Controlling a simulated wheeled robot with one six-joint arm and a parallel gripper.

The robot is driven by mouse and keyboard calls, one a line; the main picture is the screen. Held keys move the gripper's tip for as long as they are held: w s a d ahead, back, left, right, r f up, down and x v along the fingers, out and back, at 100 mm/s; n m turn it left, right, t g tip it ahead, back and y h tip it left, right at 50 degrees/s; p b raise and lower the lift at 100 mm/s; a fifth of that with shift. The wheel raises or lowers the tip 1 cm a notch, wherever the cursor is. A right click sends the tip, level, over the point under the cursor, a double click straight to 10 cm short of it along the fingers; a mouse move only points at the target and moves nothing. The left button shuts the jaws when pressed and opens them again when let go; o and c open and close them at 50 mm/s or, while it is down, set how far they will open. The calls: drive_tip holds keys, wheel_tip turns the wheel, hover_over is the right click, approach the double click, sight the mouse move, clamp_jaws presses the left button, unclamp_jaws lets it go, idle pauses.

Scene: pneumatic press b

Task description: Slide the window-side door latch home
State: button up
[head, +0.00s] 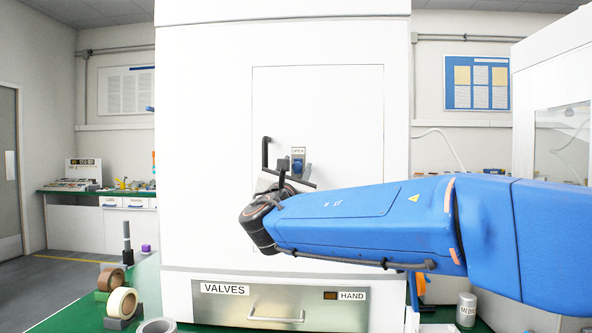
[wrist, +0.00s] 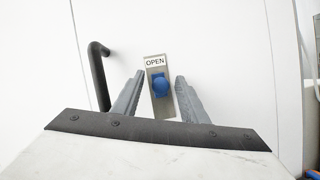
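A blue latch knob (wrist: 159,88) sits on a metal plate (wrist: 154,72) under a label reading OPEN, on a white door panel (head: 340,110). The knob also shows in the head view (head: 297,167). My gripper (wrist: 158,77) is open, with one grey finger on each side of the plate in the wrist view. The knob appears between the fingers, and I see no contact. I cannot tell how far the fingertips are from the panel. In the head view my wrist covers the door's lower middle.
A black door handle (wrist: 98,75) stands out left of the latch, close to the left finger. Below the door is a drawer marked VALVES (head: 275,303). Tape rolls (head: 122,302) lie at lower left and a can (head: 466,310) stands at lower right. A white cabinet with a window (head: 562,145) stands right.

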drive_tip(key=v, duration=1.7)
drive_tip(key=shift+s, duration=0.15)
drive_tip(key=shift+f, duration=0.15)
drive_tip(key=w+d+f+m+g+h, duration=0.1)
drive_tip(key=d+f+m+g+h, duration=0.2)
drive_tip(key=d, duration=0.5)
drive_tip(key=w+d+f+m+g+h, duration=0.1)
drive_tip(key=w+d+f+m+g, duration=0.15)
drive_tip(key=d+f, duration=0.45)
drive_tip(key=s+d+f+m+g, duration=0.45)
drive_tip(key=d+f, duration=0.25)
drive_tip(key=d, duration=0.4)
drive_tip(key=s+d+f+m+g, duration=0.4)
drive_tip(key=s+d+f+m, duration=0.25)
drive_tip(key=d, duration=0.35)
drive_tip(key=s+f+m+g+y, duration=0.3)
drive_tip(key=s+f+m+y, duration=0.4)
drive_tip(key=s+f+m, duration=0.6)
drive_tip(key=shift+s+a+f+m, duration=0.35)
drive_tip(key=shift+s+f, duration=0.8)
drive_tip(key=shift+s, duration=0.25)
